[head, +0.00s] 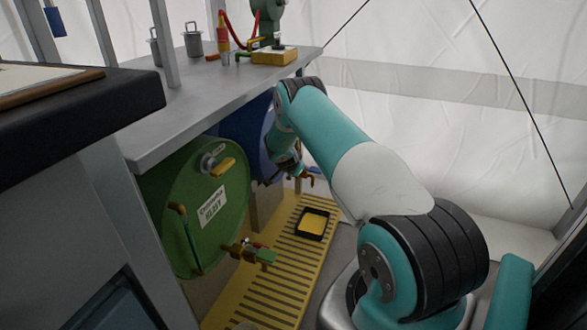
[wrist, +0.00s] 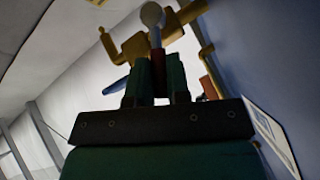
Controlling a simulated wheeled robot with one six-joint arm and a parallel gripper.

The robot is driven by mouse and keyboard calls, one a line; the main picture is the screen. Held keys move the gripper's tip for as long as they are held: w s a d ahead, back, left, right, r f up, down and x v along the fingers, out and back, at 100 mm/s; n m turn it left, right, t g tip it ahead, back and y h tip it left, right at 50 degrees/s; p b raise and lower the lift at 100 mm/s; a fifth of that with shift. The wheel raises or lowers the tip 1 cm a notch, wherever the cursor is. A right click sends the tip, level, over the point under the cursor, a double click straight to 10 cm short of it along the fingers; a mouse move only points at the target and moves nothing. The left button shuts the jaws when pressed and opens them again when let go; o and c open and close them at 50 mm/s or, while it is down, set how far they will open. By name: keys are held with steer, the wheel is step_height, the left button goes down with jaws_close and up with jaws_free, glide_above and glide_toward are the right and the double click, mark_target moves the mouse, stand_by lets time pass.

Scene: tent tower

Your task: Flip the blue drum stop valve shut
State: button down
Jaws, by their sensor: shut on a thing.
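The blue drum (head: 240,135) lies on its side under the bench, partly hidden by my arm and the green drum. The lever's lower end is hidden between the fingers. In the head view my gripper (head: 295,168) is small and partly hidden.
A green drum (head: 225,220) with its own brass tap (head: 245,250) lies nearer. A yellow slatted platform (head: 270,290) carries a black-rimmed tray (head: 312,236). The grey bench (head: 190,125) overhangs the drums. White tent wall (head: 430,110) stands to the right.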

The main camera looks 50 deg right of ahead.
steer(key=shift+w+a+n+g, duration=0.15)
steer(key=shift+w+n+g, duration=0.15)
steer(key=shift+g, duration=0.2)
steer(key=c, duration=1.1)
jaws_free()
